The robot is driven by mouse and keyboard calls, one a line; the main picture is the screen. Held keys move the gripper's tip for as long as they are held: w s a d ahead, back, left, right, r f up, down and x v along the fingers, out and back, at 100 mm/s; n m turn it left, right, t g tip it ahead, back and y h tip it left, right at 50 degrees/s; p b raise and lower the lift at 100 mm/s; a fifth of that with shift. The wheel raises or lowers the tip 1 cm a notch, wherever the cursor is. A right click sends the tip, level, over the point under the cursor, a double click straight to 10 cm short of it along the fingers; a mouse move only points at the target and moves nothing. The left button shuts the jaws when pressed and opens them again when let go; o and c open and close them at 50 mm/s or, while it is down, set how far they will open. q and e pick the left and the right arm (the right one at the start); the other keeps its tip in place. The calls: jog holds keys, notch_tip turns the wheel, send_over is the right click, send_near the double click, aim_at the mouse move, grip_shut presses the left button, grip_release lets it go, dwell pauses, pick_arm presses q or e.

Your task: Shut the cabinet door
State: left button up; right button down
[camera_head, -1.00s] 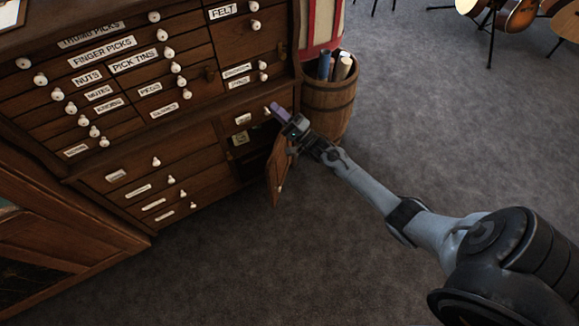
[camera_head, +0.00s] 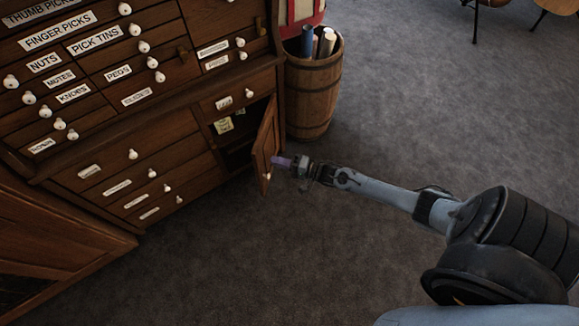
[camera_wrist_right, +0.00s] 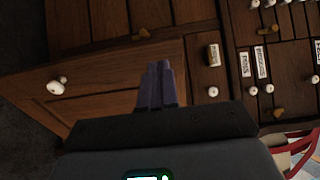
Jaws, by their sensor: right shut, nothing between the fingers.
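The wooden cabinet (camera_head: 150,150) stands at the left in the head view. Its small door (camera_head: 266,146) at the lower right hangs open, swung outward, showing a dark inside with a yellow-green label (camera_head: 223,125). My right gripper (camera_head: 277,161) is shut and empty, with purple fingertips pointing left at the door's outer side, close to its free edge. I cannot tell whether they touch. In the right wrist view the shut fingers (camera_wrist_right: 161,85) are in front of the door panel (camera_wrist_right: 105,85), with its white knob (camera_wrist_right: 56,87) at left. My left gripper is out of view.
A wooden barrel (camera_head: 314,95) with rolled tubes stands just right of the cabinet, behind the door. Labelled drawers with white knobs cover the cabinet front.

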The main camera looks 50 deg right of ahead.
aim_at(257, 156)
jog(key=b+x, duration=0.2)
jog(key=x, duration=0.3)
jog(key=shift+w+f+b, duration=0.15)
jog(key=shift+w+b, duration=0.1)
jog(key=shift+b, duration=0.05)
jog(key=shift+w+a+b, duration=0.3)
jog(key=shift+w+b, duration=0.05)
jog(key=shift+w, duration=0.35)
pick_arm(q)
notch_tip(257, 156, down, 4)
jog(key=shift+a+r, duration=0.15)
pick_arm(e)
jog(key=shift+r, duration=0.2)
